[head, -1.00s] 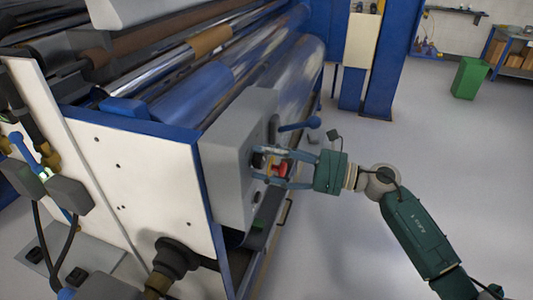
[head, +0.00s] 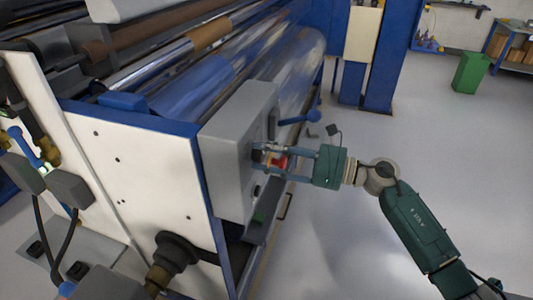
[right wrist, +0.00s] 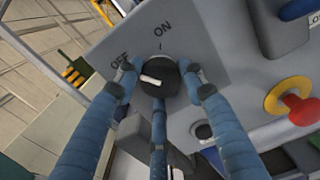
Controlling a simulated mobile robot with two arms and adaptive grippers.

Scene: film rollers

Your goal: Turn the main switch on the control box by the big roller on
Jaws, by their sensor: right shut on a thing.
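The grey control box (head: 232,150) is fixed to the end of the machine beside the big roller (head: 300,68). Its main switch is a round black knob (right wrist: 160,76) with a white mark, on a grey plate labelled ON and OFF. The mark lies toward the left, on the OFF side, away from the tick under ON. My right gripper (head: 264,154) has its blue fingers closed around the knob; in the right wrist view the fingertips (right wrist: 158,80) press on it from both sides. In the head view the fingers hide most of the knob. My left gripper is not in view.
A red button (right wrist: 300,108) on a yellow base sits right of the knob. A blue-handled lever (head: 302,118) sticks out from the box's far side. Open floor (head: 350,240) lies to the right, with a green bin (head: 469,72) far back.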

